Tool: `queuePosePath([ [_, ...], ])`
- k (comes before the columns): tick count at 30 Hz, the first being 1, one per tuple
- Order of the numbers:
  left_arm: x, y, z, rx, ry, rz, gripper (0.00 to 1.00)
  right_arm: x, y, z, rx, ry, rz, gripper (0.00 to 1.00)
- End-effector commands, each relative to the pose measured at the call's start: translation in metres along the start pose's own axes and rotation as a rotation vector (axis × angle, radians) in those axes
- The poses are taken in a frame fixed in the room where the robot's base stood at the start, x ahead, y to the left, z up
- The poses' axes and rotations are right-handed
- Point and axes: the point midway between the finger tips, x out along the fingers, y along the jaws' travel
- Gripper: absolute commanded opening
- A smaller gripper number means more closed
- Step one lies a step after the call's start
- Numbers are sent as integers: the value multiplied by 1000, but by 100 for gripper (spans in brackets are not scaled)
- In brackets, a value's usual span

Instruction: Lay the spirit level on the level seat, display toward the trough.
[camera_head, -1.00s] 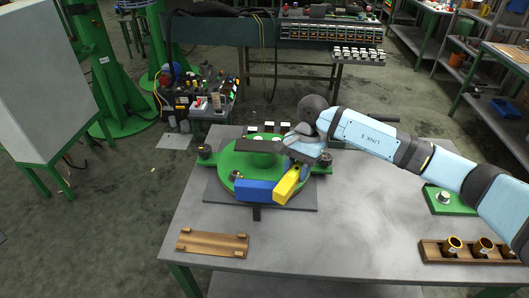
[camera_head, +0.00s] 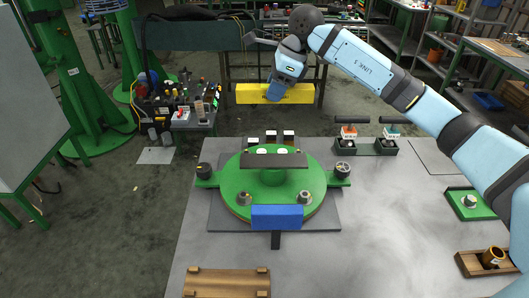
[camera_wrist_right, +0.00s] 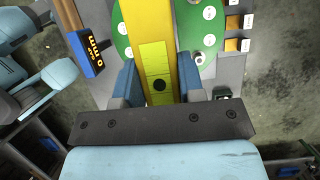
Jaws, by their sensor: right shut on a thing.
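The yellow spirit level (camera_head: 250,94) is in my right gripper (camera_head: 276,90), raised above and behind the far edge of the table. It lies across the head view, roughly horizontal. In the right wrist view, my blue fingers (camera_wrist_right: 161,84) press on both sides of the yellow level (camera_wrist_right: 151,20), with a lime patch and dark round spot between them. Its display cannot be made out. On the table is a round green plate (camera_head: 238,190) bearing a dark flat bar (camera_head: 273,160). I cannot tell which part is the level seat or trough. My left gripper is not in view.
A blue block (camera_head: 277,217) sits at the plate's front edge; its lit readout shows in the right wrist view (camera_wrist_right: 95,50). A wooden tray (camera_head: 227,282) lies at front left. Knobs (camera_head: 343,169) flank the plate.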

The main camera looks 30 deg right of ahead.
Motion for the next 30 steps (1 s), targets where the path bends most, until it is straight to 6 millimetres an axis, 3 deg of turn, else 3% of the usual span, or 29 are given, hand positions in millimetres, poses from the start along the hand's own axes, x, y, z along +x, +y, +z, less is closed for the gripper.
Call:
queuePosePath([
  [15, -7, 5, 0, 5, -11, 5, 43, 116, 1, -48, 2, 2, 5, 1],
  [30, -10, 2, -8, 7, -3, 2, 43, 168, 1, -70, 1, 1, 3, 1],
])
